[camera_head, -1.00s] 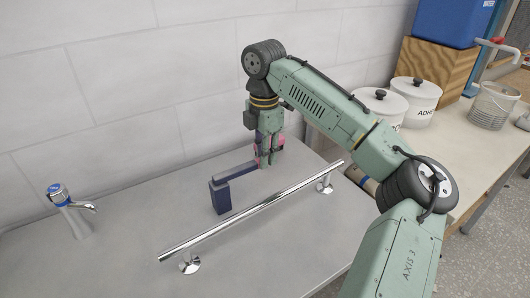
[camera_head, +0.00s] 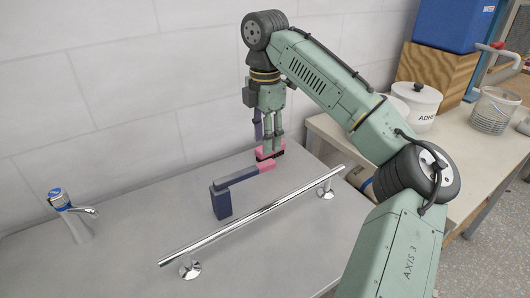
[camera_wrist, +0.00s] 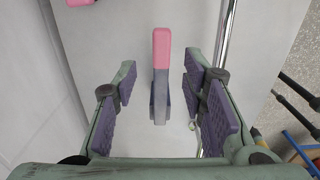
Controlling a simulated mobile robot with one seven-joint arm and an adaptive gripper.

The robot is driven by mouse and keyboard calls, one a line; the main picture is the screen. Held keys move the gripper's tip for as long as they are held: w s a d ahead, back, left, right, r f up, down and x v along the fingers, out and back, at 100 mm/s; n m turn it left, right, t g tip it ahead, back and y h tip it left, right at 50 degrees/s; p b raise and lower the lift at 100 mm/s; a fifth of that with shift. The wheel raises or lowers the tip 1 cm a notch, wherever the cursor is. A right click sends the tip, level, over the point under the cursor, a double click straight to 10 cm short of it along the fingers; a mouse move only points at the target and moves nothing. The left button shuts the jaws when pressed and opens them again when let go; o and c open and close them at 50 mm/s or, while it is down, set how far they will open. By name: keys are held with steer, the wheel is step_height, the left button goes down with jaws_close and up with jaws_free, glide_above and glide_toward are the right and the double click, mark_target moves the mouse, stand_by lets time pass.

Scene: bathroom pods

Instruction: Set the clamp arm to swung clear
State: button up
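The clamp is a dark blue post (camera_head: 221,202) on the grey counter with a level clamp arm (camera_head: 238,176) that ends in a pink tip (camera_head: 267,165). In the wrist view the clamp arm (camera_wrist: 161,75) runs upright in the middle, its pink tip farthest from my gripper's base. My gripper (camera_head: 268,137) points down over the tip end of the arm. Its purple-padded fingers in the wrist view (camera_wrist: 160,88) are open, one on each side of the arm, with gaps on both sides. Nothing is held. The head view does not clearly show the height gap.
A second pink piece (camera_head: 265,153) lies just behind the tip, near the wall. A chrome rail (camera_head: 255,212) stands on the counter in front of the clamp. A tap (camera_head: 72,215) stands at the left. White pots (camera_head: 418,105) are on the bench at right.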

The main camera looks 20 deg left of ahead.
step_height(320, 180, up, 5)
steer(key=shift+r, duration=0.2)
steer(key=shift+f, duration=0.1)
stand_by(0.4)
